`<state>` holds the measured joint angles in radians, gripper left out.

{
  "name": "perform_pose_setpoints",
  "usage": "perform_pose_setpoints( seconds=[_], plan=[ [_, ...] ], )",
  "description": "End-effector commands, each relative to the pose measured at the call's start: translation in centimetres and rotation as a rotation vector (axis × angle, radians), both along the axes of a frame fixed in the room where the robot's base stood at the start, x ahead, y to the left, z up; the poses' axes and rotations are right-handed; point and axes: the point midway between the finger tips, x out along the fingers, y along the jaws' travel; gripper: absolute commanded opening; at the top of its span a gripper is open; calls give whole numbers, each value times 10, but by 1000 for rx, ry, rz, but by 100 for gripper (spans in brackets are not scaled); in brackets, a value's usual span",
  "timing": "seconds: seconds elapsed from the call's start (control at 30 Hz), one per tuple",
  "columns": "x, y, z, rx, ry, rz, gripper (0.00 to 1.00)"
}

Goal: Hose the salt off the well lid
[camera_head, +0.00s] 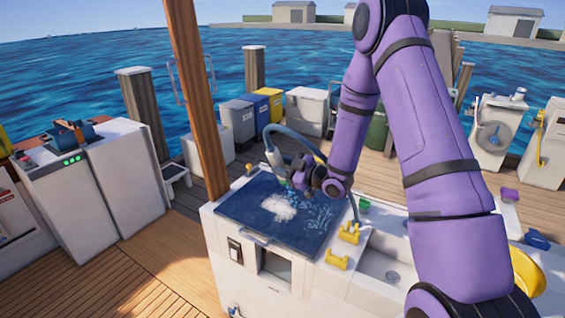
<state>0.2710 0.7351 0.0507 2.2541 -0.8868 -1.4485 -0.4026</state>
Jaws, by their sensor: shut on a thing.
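The well lid (245,222) is a dark blue panel on top of the white console in the middle of the head view. A white patch of salt (285,207) lies near its centre. Pale blue water streaks or droplets show on the lid to the right of the patch. My gripper (288,180) is above the lid's far part, shut on the grey-blue hose nozzle (272,156). The hose (300,138) loops up behind my gripper and down to the right side of the console. My wrist hides part of the grip and of the lid's far edge.
A wooden post (196,90) rises just left of the console. Yellow fittings (349,233) and a white sink (385,268) lie right of the lid. White cabinets (120,180) stand at left, and bins (236,122) behind. Deck at front left is clear.

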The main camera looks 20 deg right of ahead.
Motion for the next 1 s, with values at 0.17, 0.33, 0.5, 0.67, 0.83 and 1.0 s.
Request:
perform_pose_setpoints(
  seconds=[0.17,0.33,0.5,0.67,0.83,1.0],
  plan=[
    [0,0,-11,-1,1,0,15],
    [7,4,-12,-1,-4,0,15],
    [15,11,-12,-1,-2,0,15],
    [22,16,-12,0,-1,0,15],
    [30,22,-13,0,-2,0,15],
    [38,28,-13,-1,-2,1,15]
  ],
)
